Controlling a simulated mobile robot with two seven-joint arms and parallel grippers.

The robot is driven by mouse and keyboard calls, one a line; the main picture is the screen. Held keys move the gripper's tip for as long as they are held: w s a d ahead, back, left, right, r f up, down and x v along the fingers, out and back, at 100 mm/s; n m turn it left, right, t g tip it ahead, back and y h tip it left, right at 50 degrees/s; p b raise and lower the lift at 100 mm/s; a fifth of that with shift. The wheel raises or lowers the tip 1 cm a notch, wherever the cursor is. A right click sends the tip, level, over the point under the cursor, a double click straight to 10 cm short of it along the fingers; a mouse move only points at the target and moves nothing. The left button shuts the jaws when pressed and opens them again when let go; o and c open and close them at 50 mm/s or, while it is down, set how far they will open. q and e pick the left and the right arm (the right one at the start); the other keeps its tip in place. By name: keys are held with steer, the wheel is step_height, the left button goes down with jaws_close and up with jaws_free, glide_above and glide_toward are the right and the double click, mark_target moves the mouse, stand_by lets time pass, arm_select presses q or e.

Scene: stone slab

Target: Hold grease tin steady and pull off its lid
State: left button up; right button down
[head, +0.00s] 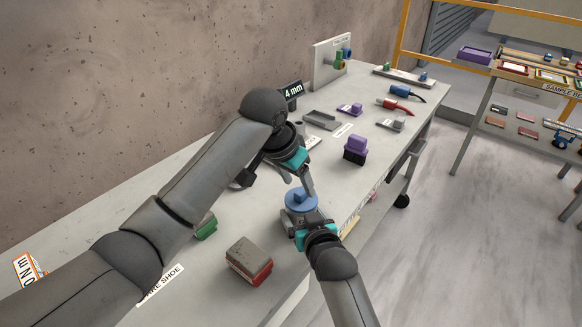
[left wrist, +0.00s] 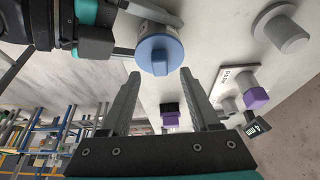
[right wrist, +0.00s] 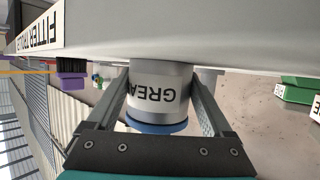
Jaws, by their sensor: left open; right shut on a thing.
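The grease tin is a pale cylinder with a round blue lid (head: 301,199) that has a raised bar across its top. In the right wrist view its white label reads "GREA" (right wrist: 158,92), with the blue lid rim at the bottom. My right gripper (right wrist: 162,82) is shut on the tin's body, one finger on each side. My left gripper (head: 303,184) is open just beside and above the lid. In the left wrist view the lid (left wrist: 158,55) lies just beyond the open fingertips (left wrist: 160,74), roughly centred between them. The lid sits on the tin.
A purple-handled brush (head: 355,149) stands farther along the bench (head: 260,220). A red-and-grey block (head: 248,262) and a green one (head: 205,226) lie nearer. A "4 mm" display (head: 293,91) and a wall run along the left side. Purple-topped parts and tools lie at the far end.

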mark_target(301, 196)
arm_select(q)
steer(key=shift+x, duration=1.35)
jaws_close()
